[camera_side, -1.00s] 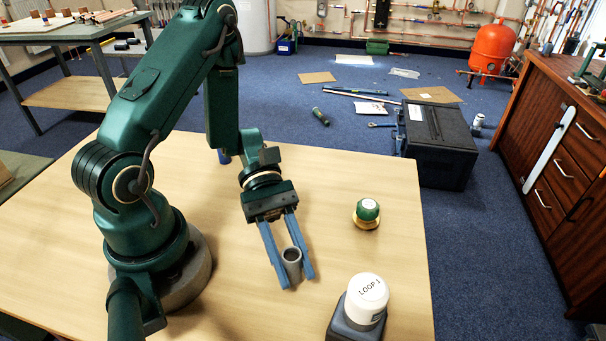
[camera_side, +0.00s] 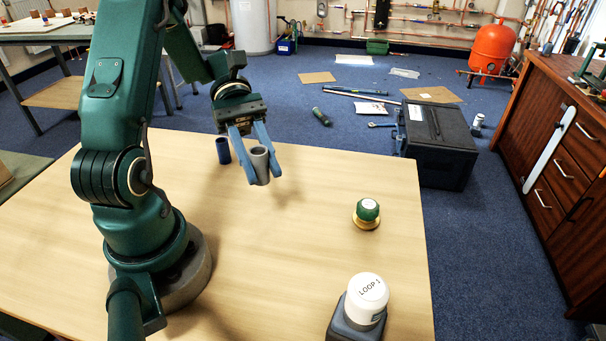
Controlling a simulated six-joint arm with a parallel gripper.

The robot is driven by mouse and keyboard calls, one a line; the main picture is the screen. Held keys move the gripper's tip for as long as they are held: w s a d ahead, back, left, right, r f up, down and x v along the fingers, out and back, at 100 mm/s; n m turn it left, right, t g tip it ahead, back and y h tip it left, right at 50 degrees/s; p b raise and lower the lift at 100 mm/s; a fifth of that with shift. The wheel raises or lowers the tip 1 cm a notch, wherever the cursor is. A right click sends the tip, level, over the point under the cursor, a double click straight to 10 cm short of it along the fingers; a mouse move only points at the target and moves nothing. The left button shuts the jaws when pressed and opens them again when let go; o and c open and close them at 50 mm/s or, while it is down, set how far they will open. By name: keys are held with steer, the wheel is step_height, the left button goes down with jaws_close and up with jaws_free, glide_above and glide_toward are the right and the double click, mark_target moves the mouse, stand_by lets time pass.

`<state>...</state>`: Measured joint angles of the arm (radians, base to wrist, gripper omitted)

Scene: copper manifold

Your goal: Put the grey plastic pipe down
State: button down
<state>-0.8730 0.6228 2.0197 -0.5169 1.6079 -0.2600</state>
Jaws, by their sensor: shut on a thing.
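The grey plastic pipe (camera_side: 261,166) is a short upright tube with an open top. My gripper (camera_side: 261,177) has its two blue fingers shut on the pipe, one on each side. The pipe appears to be held above the far part of the wooden table (camera_side: 300,255), with a soft shadow on the wood below. How high it hangs is hard to tell.
A dark blue tube (camera_side: 223,150) stands just left of the pipe. A white-capped "LOOP 1" unit (camera_side: 366,298) is at the front right. The middle of the table is clear.

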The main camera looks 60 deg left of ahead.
steer(key=w+a+f+n+t, duration=0.2)
steer(key=w+a+n+t, duration=0.4)
steer(key=w+a, duration=0.5)
steer(key=t, duration=0.1)
glide_above(294, 170)
steer(key=shift+y, duration=0.3)
step_height(294, 170, down, 5)
steer(key=shift+s+r, duration=0.1)
steer(key=shift+f, duration=2)
steer(key=shift+f, duration=0.15)
steer(key=c, duration=0.6)
jaws_free()
